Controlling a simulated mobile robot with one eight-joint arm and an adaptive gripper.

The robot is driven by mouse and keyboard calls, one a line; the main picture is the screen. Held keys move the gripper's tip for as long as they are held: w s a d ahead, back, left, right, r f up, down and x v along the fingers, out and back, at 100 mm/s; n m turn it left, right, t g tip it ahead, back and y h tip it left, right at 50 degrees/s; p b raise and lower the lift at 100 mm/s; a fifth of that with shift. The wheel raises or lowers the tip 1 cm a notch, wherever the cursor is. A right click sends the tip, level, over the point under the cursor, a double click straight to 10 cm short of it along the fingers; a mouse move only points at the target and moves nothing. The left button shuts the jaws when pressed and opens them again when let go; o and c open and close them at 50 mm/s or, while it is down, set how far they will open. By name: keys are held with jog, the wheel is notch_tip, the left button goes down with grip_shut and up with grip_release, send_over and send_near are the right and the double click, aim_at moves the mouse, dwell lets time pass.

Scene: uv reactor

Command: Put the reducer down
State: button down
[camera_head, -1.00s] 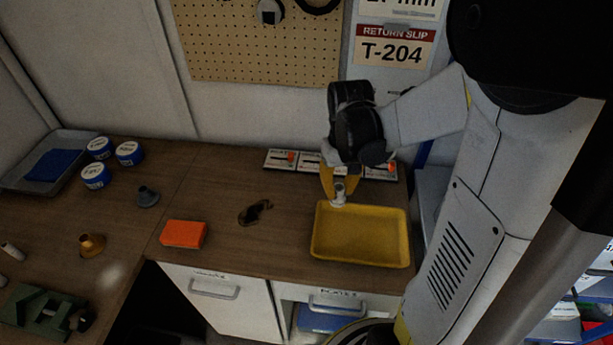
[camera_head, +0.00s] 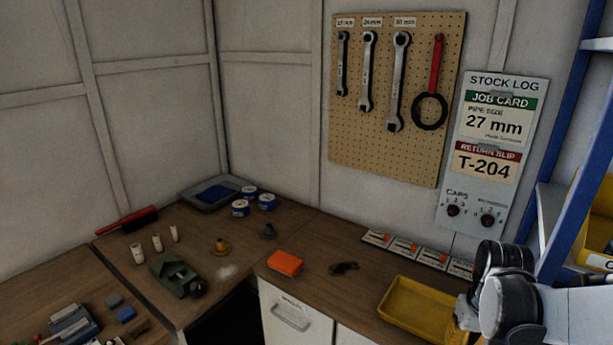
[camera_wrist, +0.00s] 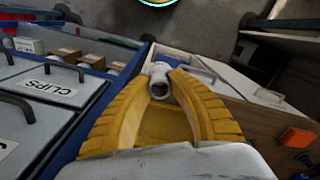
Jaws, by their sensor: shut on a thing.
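My gripper (camera_wrist: 160,84) is shut on the reducer (camera_wrist: 159,76), a small pale grey, stepped fitting with a dark round opening, in the wrist view. It sits between the tips of the two yellow fingers. A yellow surface shows between the fingers behind it; I cannot tell whether it is the yellow tray. In the head view the yellow tray (camera_head: 405,292) lies at the right end of the worktop. My wrist covers its right side there and hides the fingers and the reducer.
An orange block (camera_head: 285,263) and a dark item (camera_head: 344,268) lie left of the tray, with bare wood (camera_head: 315,283) around them. Small cards (camera_head: 404,249) line the wall behind. A blue shelf (camera_head: 572,205) stands at right.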

jog(key=shift+s+a+f+b, duration=0.4)
jog(key=shift+s, duration=0.05)
jog(key=w+a+f+n+b, duration=0.1)
jog(key=w+a+f+b, duration=0.5)
jog(key=a+f, duration=0.5)
jog(key=shift+w+a+f+n+b, duration=0.2)
jog(key=shift+w+a+n+b, duration=0.2)
jog(key=shift+w+a, duration=0.55)
jog(key=shift+w+d, duration=0.1)
jog(key=shift+d, duration=0.05)
